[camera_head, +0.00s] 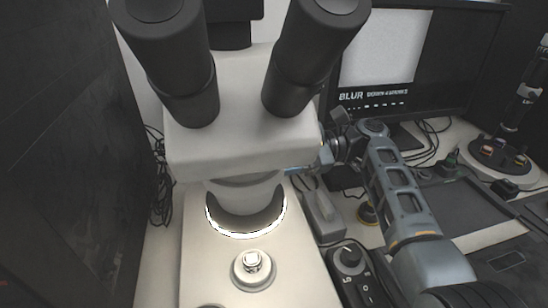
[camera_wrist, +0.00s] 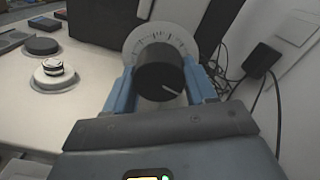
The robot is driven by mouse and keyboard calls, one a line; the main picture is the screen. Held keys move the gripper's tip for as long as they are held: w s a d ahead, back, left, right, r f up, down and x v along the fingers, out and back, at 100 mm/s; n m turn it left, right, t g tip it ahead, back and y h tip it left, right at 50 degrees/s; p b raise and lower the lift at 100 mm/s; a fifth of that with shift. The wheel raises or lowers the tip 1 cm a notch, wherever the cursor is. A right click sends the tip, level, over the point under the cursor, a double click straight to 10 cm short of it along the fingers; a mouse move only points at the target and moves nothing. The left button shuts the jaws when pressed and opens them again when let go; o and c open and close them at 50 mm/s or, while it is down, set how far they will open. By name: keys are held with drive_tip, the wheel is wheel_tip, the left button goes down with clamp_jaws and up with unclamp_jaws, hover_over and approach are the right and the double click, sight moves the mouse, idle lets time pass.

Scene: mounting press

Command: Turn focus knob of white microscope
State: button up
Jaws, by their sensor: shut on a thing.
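The white microscope (camera_head: 243,150) stands at the centre of the head view, with two black eyepieces and a lit ring above its stage. Its focus knob (camera_wrist: 160,72) is a black cylinder with a white pointer line, in front of a pale graduated dial (camera_wrist: 160,38) in the wrist view. My gripper (camera_wrist: 160,88) has its blue fingers on either side of the knob, shut on it. The pointer line points to the lower right. In the head view my arm reaches in from the right; the microscope body hides most of the gripper and the knob.
A monitor (camera_head: 408,62) stands behind on the right. A control box with a black dial (camera_head: 349,257) lies right of the microscope base. A dark panel (camera_head: 65,150) fills the left side. Loose cables and a black power adapter (camera_wrist: 266,60) show beyond the gripper.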

drive_tip(key=shift+w+r+n+b, duration=0.15)
drive_tip(key=shift+n+b, duration=0.45)
drive_tip(key=shift+n, duration=1.2)
drive_tip(key=shift+d, duration=0.1)
drive_tip(key=o, duration=1)
drive_tip(key=b+v, duration=0.1)
drive_tip(key=v, duration=0.6)
drive_tip(key=shift+d, duration=0.35)
drive_tip(key=shift+w, duration=0.1)
